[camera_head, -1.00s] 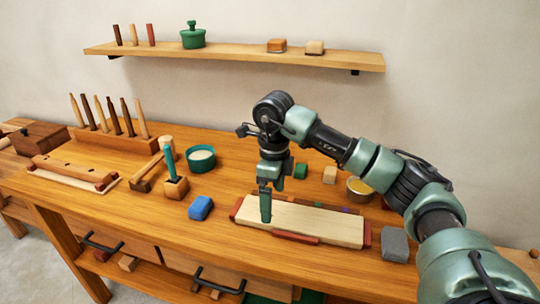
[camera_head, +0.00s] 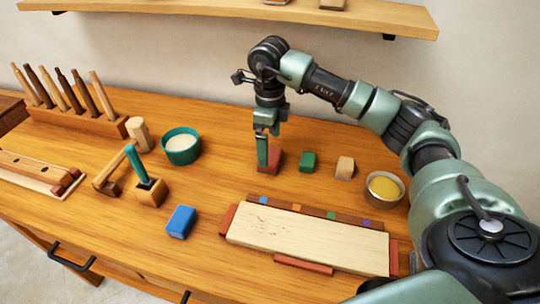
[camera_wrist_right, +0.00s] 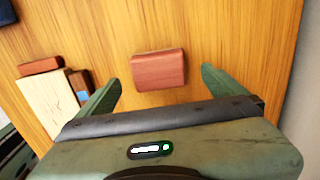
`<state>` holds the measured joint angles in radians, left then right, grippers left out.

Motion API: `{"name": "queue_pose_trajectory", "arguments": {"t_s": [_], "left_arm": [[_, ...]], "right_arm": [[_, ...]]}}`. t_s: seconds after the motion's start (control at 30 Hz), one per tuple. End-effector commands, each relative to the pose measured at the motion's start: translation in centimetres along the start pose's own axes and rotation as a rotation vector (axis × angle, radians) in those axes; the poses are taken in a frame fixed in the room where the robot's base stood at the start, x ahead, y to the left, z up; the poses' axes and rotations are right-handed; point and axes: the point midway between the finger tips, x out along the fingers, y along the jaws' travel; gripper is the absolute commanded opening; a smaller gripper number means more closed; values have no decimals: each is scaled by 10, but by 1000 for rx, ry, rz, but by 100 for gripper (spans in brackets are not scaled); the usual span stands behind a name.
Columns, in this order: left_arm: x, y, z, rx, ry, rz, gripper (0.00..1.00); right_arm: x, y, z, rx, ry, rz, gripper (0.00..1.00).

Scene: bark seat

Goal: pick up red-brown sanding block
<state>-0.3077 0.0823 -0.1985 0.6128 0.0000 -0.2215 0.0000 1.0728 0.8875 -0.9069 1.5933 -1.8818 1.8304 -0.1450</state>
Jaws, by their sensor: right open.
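The red-brown sanding block (camera_head: 277,158) lies on the bench behind the pale board, partly hidden by my right gripper in the head view. My right gripper (camera_head: 263,158) points down at it. In the right wrist view the block (camera_wrist_right: 158,70) shows whole, lying flat and ahead of the gap between the open fingers (camera_wrist_right: 158,92). The gripper is empty. I cannot tell its exact height above the bench. My left gripper is not in view.
A green block (camera_head: 308,161), a pale wooden block (camera_head: 345,167) and a tin of yellow stuff (camera_head: 384,189) stand to the right. The pale board (camera_head: 305,238) lies in front. A teal bowl (camera_head: 181,147) and a blue block (camera_head: 181,222) are left. Bench between bowl and gripper is clear.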

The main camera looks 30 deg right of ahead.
Motion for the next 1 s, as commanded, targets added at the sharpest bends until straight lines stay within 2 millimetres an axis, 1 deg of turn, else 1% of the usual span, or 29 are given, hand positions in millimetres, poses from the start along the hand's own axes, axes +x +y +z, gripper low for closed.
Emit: {"name": "queue_pose_trajectory", "arguments": {"t_s": [0.17,0.2,0.3,0.43,0.57,0.6,0.63,0.83,0.87,1.0], "left_arm": [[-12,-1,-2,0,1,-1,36],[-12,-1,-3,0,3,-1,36],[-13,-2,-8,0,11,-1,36],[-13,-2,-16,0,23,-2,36],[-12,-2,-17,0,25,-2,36],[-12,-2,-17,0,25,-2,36],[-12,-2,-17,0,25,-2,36],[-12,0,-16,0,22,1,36],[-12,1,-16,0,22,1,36],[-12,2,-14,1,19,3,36]], "right_arm": [[25,5,-4,0,4,2,98],[32,4,-4,1,2,3,98],[42,4,-3,0,1,1,98],[47,4,-3,0,0,-1,98],[47,4,-3,0,0,-1,98],[47,4,-3,0,0,-1,95],[47,4,-3,0,0,-1,87],[47,4,-3,0,0,0,31],[47,4,-3,0,-1,-1,30],[47,4,-3,0,-1,-1,30]]}}
